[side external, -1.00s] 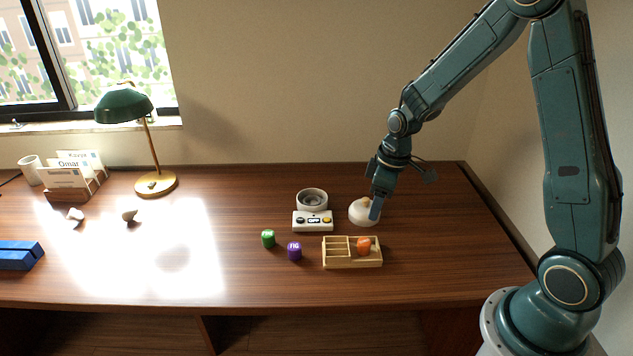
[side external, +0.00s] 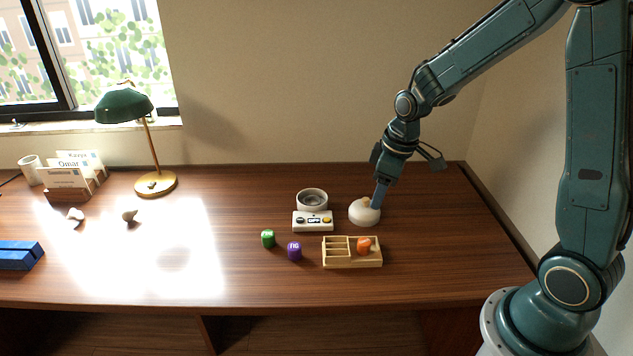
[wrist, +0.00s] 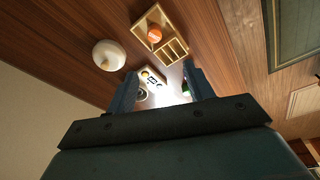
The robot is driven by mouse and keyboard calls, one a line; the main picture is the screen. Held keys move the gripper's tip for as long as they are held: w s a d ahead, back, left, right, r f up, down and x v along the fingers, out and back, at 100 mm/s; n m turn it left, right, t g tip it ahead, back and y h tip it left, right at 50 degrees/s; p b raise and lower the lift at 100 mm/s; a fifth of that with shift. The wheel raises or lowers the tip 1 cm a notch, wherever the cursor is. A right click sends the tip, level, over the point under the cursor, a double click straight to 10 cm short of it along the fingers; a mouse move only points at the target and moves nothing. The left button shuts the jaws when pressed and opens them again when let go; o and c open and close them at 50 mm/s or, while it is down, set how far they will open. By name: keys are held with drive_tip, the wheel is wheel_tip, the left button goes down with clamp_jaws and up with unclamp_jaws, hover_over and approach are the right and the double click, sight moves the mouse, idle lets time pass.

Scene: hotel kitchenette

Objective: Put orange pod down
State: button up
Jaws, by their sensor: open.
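The orange pod (side external: 364,245) sits in the right-hand compartment of a small wooden divided tray (side external: 352,266). Both also show at the top of the wrist view, the pod (wrist: 154,34) inside the tray (wrist: 172,52). My gripper (side external: 379,200) is behind the tray, pointing down, and overlaps the upper right of a round white lidded thing (side external: 362,215) in the picture. I cannot tell whether they touch. In the wrist view my gripper (wrist: 160,72) shows its two fingers well apart with nothing held between them.
A green pod (side external: 268,238) and a purple pod (side external: 294,251) stand left of the tray. Behind them are a white panel with buttons (side external: 312,227) and a round white dish (side external: 312,195). A lamp (side external: 124,104) stands farther left. The desk right of the tray is clear.

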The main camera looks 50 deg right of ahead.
drive_tip(key=s+a+r+m+t, duration=0.1)
drive_tip(key=s+a+r+m, duration=0.1)
drive_tip(key=s+r, duration=0.6)
drive_tip(key=s+a+r+m+t, duration=0.2)
drive_tip(key=s+a+r, duration=0.3)
drive_tip(key=s+r, duration=0.3)
drive_tip(key=s, duration=0.2)
drive_tip(key=shift+s, duration=0.3)
